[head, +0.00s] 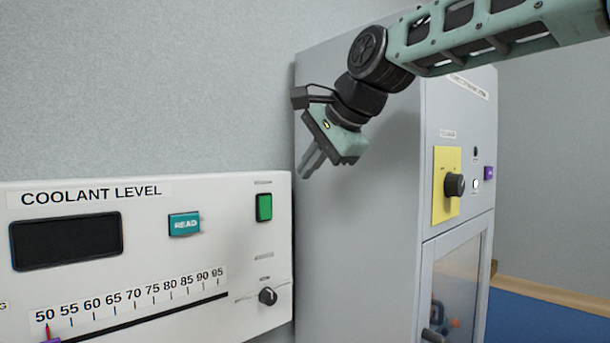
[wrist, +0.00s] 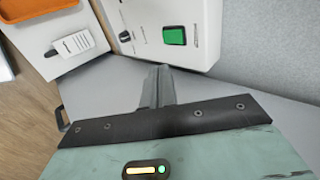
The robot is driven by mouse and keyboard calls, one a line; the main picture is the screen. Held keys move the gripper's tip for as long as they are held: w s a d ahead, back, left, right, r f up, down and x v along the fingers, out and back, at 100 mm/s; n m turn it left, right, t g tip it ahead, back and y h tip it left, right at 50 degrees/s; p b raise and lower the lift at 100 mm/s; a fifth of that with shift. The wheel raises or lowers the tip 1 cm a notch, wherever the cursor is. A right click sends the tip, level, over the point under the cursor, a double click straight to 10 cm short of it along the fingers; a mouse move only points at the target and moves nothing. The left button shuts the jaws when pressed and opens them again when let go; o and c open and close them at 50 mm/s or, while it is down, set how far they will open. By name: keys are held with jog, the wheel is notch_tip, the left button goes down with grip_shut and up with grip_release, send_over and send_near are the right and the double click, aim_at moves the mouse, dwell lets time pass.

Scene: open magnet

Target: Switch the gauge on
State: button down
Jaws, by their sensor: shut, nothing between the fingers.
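The gauge is a white panel (head: 150,255) labelled COOLANT LEVEL at the left of the head view. Its display (head: 66,241) is dark. A green rocker switch (head: 264,208) sits at its upper right, and it also shows in the wrist view (wrist: 174,36). A teal READ button (head: 184,224) is beside the display. A black knob (head: 268,296) is below the green switch. A scale runs from 50 to 95, with a red pointer near 50. My gripper (head: 308,165) is shut and empty, above and right of the green switch, apart from the panel.
A tall grey cabinet (head: 360,220) stands right of the panel, with a yellow plate (head: 446,185) and black knob (head: 455,185) on its side. In the wrist view, an orange tray (wrist: 35,10) and a white tag (wrist: 72,44) show at the upper left.

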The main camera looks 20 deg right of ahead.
jog(key=f+b, duration=0.1)
jog(key=b, duration=0.2)
jog(key=s+f+t+b, duration=0.1)
jog(key=b, duration=0.2)
jog(key=f+b, duration=0.1)
jog(key=b, duration=0.2)
jog(key=shift+s+d+f+t+y, duration=0.15)
jog(key=shift+s+d+t+y, duration=0.05)
jog(key=shift+s+t+y, duration=0.15)
